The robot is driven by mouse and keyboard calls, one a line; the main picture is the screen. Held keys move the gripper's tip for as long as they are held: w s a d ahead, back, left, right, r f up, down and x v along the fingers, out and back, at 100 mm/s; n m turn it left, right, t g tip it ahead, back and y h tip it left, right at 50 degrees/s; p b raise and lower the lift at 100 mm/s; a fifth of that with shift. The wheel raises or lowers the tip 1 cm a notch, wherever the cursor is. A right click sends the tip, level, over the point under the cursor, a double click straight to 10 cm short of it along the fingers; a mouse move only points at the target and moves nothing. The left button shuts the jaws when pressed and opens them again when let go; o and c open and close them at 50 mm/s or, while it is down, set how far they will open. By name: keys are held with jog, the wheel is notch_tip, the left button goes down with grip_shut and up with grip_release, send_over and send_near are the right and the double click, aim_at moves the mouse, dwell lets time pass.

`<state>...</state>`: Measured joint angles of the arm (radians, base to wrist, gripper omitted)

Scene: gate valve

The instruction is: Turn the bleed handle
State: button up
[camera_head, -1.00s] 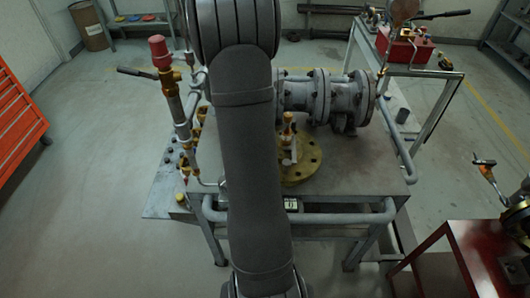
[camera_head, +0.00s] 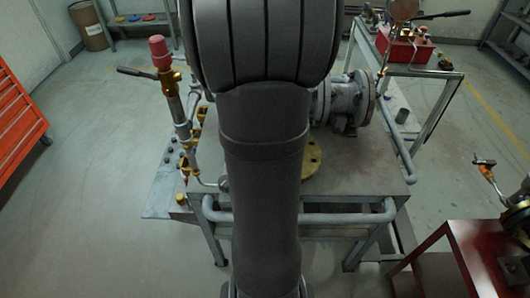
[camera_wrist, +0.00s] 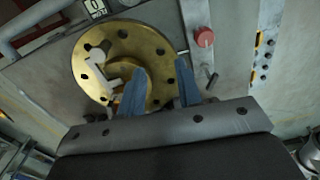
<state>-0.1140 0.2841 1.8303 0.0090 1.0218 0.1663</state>
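A round brass flange (camera_wrist: 150,38) with dark bolt holes fills the upper left of the wrist view. A light grey L-shaped lever (camera_wrist: 98,58) lies across its face; I cannot tell for sure whether this is the bleed handle. My gripper (camera_wrist: 161,84) is open, its two blue-grey fingers apart with nothing held between them. The left finger overlaps the flange's lower right in the picture, and the right finger is beyond its rim. In the head view my arm hides the gripper, the lever and most of the flange (camera_head: 313,158).
A red knob (camera_wrist: 203,37) and a short dark rod (camera_wrist: 211,78) are right of the flange. The bench (camera_head: 365,178) carries a grey flanged pipe (camera_head: 350,100) and, at left, a red-capped upright pipe (camera_head: 168,85). A red table (camera_head: 485,255) stands at lower right.

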jog(key=s+d+r, duration=0.3)
jog(key=s+d, duration=0.1)
jog(key=s, duration=0.6)
notch_tip(320, 180, down, 8)
notch_tip(320, 180, up, 8)
jog(key=shift+w+a+r+n, duration=0.15)
jog(key=shift+n, duration=0.15)
jog(key=o, duration=0.7)
jog(key=w+a+n, duration=0.1)
jog(key=w+n, duration=0.1)
jog(key=w, duration=0.2)
jog(key=w+a+r+n, duration=0.1)
jog(key=w+a+n, duration=0.1)
jog(key=w, duration=0.2)
jog(key=w+a+n, duration=0.2)
jog(key=w, duration=0.2)
jog(key=shift+w+a+r+n, duration=0.2)
jog(key=shift+w+r+n, duration=0.1)
jog(key=shift+r, duration=0.1)
jog(key=shift+c, duration=0.2)
jog(key=w+a+n, duration=0.6)
jog(key=w, duration=0.3)
notch_tip(320, 180, down, 18)
jog(key=shift+s+a+r, duration=0.1)
jog(key=shift+s, duration=0.05)
